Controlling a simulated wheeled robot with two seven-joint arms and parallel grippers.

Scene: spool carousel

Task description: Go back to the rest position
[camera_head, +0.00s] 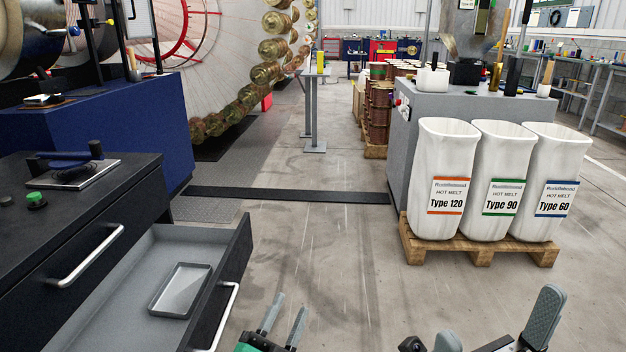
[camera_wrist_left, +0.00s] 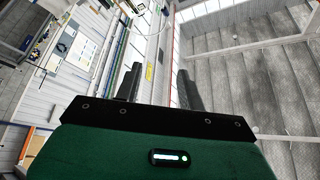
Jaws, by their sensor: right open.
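My left gripper (camera_head: 286,306) is at the bottom middle of the head view, with a green body and two grey fingers. Its fingers stand apart with nothing between them. The left wrist view also shows this gripper (camera_wrist_left: 159,85), its dark fingers spread and empty, with walls and roof behind. My right gripper (camera_head: 498,318) is at the bottom right of the head view, partly cut off by the picture edge. Its grey fingers are wide apart and I see nothing held between them. Both grippers appear over the concrete floor, apart from other things.
An open drawer (camera_head: 130,285) of the dark cabinet (camera_head: 60,230) juts out at left, with a grey tray (camera_head: 181,289) inside. White sacks (camera_head: 447,170) stand on a wooden pallet (camera_head: 475,252) at right. The floor (camera_head: 320,240) between is clear.

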